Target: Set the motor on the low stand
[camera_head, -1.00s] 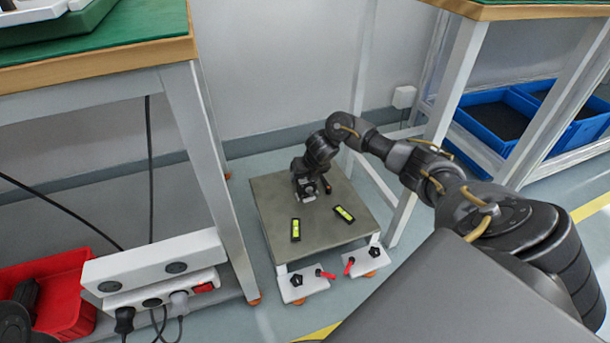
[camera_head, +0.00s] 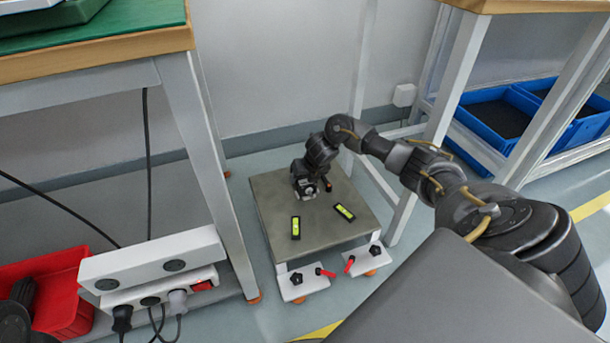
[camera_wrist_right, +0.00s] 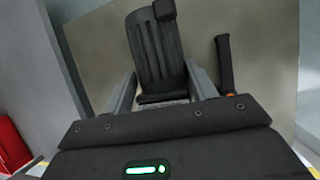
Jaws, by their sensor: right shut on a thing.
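The low stand (camera_head: 268,215) has a grey-brown top plate and stands on the floor between two benches. The motor (camera_head: 307,192) is at the back middle of the plate, beneath my right gripper (camera_head: 306,182). In the right wrist view, the motor (camera_wrist_right: 157,52) is a dark ribbed body with a small box at its top. My right gripper (camera_wrist_right: 163,88) is shut on it, one finger on each side. The motor is at or just above the plate; I cannot tell whether it touches. My left gripper is not clearly seen.
Two yellow-green levels (camera_head: 296,228) (camera_head: 344,212) lie on the front of the plate. A black bar (camera_wrist_right: 225,65) is right of the motor. White feet with black knobs and red levers (camera_head: 325,272) are at the stand's front. A bench leg (camera_head: 207,170) stands close left.

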